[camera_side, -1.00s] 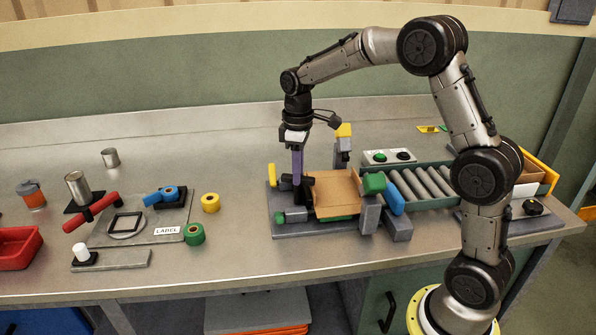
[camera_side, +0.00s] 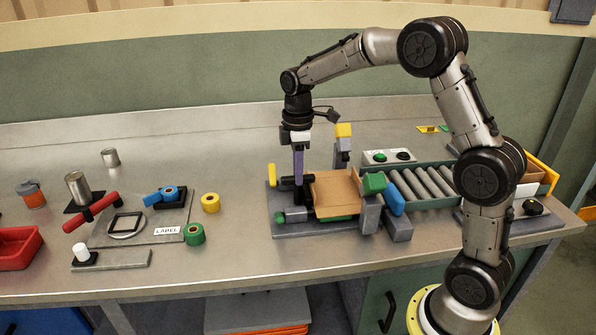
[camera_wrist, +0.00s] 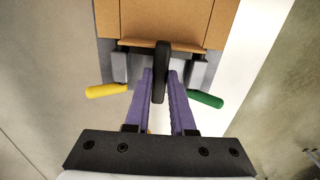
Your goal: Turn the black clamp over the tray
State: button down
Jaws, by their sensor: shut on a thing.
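The black clamp (camera_side: 286,183) is a dark bar at the left edge of the open cardboard tray (camera_side: 335,193) in the side view. My gripper (camera_side: 298,176) points down with its purple fingers shut on the clamp. In the wrist view the clamp's black bar (camera_wrist: 160,62) stands between the two purple fingertips (camera_wrist: 160,80). Its far end reaches over the near edge of the cardboard tray (camera_wrist: 165,20). The clamp's lower part is hidden by the fingers. I cannot tell whether the bar touches the tray.
The tray sits in a grey fixture (camera_side: 287,230) with a green block (camera_side: 375,183) and a blue block (camera_side: 396,201) at its right. Grey rollers (camera_side: 422,181) run further right. The wrist view shows yellow (camera_wrist: 106,91) and green (camera_wrist: 206,99) handles beside the fingers.

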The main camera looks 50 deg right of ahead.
jog(key=shift+r, duration=0.1)
jog(key=c, duration=0.8)
grip_release()
jog(key=shift+o, duration=0.2)
notch_tip(320, 180, up, 14)
